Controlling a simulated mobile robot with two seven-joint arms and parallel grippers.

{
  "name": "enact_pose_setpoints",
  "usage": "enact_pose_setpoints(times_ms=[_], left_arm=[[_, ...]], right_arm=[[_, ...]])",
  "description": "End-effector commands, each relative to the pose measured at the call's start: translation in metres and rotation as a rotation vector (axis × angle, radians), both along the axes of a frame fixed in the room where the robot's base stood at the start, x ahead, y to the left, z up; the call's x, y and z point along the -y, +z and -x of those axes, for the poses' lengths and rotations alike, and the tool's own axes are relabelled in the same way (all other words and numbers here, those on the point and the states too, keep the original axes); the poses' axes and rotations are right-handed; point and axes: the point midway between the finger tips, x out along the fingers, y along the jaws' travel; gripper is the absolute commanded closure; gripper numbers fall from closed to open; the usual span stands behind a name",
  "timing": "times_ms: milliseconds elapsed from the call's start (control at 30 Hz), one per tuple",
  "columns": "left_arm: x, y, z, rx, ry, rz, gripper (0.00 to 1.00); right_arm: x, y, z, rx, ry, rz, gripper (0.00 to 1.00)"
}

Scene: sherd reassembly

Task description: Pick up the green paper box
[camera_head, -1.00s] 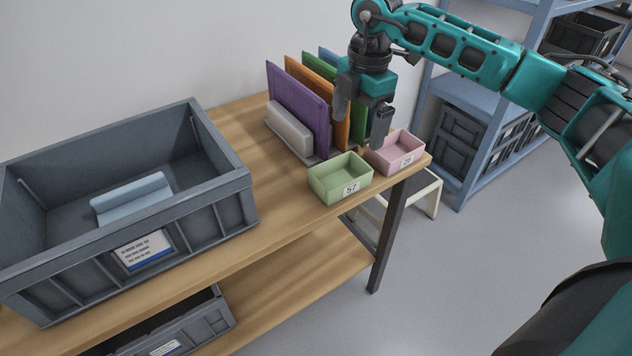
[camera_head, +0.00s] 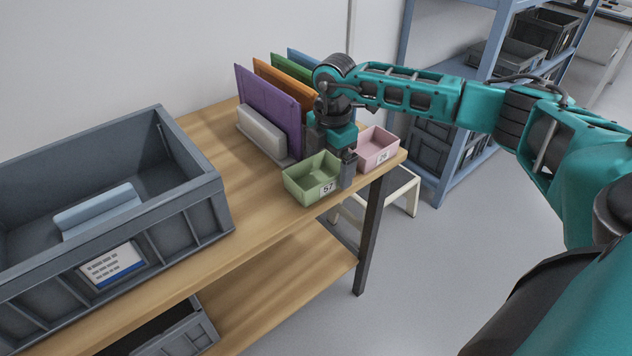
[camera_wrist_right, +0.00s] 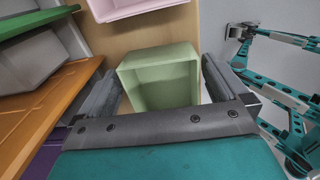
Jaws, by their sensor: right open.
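The green paper box (camera_head: 312,180) is an open-topped light green tray marked 57, near the front edge of the wooden table. My right gripper (camera_head: 331,154) is at the box's far right side in the head view, pointing down, its fingers low beside the box and partly hiding it. In the right wrist view the green box (camera_wrist_right: 160,85) lies between the two spread fingers of my right gripper (camera_wrist_right: 160,74), with the opening facing the camera. The gripper is open and holds nothing. I cannot tell whether a finger touches the box. My left gripper is not seen.
A pink box (camera_head: 377,149) stands close to the right. Upright purple (camera_head: 268,108), orange and green panels and a pale block (camera_head: 262,132) stand behind. A large grey crate (camera_head: 195,200) is on the left, with bare tabletop between it and the green box.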

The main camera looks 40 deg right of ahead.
Motion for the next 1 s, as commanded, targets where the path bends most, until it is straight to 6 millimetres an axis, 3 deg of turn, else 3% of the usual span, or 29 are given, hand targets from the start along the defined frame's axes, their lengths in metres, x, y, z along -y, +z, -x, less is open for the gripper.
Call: enact_pose_setpoints(times_ms=[300,733,1000], left_arm=[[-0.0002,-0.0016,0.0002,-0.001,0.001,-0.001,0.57],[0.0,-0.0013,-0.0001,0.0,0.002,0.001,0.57],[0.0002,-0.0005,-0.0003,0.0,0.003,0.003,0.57]], right_arm=[[-0.0001,-0.0069,-0.0004,0.001,0.001,0.0,0.0],[0.0,-0.0066,-0.0003,0.001,0.0,-0.001,0.4],[0.0001,-0.0049,-0.0006,0.002,0.0,-0.001,0.43]])
